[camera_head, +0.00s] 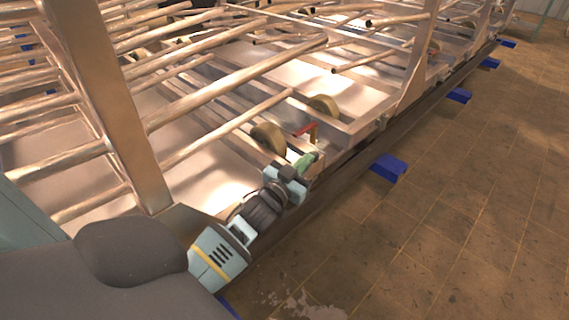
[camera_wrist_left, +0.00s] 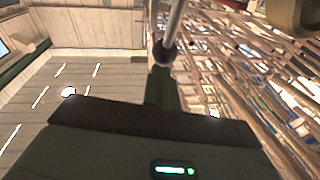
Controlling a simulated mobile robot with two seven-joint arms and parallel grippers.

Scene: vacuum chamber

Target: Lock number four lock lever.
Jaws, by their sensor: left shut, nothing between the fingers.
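A small red lever (camera_head: 305,129) stands by the frame's side rail in the head view, beside a tan wheel. I cannot read any number on it. My left gripper (camera_head: 306,162) is just below and in front of this lever, with its green fingers shut and empty. In the left wrist view the shut fingers (camera_wrist_left: 161,88) point up towards a metal rod with a dark ball end (camera_wrist_left: 165,53). The ball looks very close to the fingertips; I cannot tell whether they touch. My right gripper is in neither view.
Tan wheels (camera_head: 268,138) sit inside the metal frame (camera_head: 365,125), with long rods (camera_head: 235,82) above them. A thick upright post (camera_head: 118,110) stands left of my gripper. Blue blocks (camera_head: 388,167) stick out along the frame's edge. The tiled floor (camera_head: 460,220) at the right is open.

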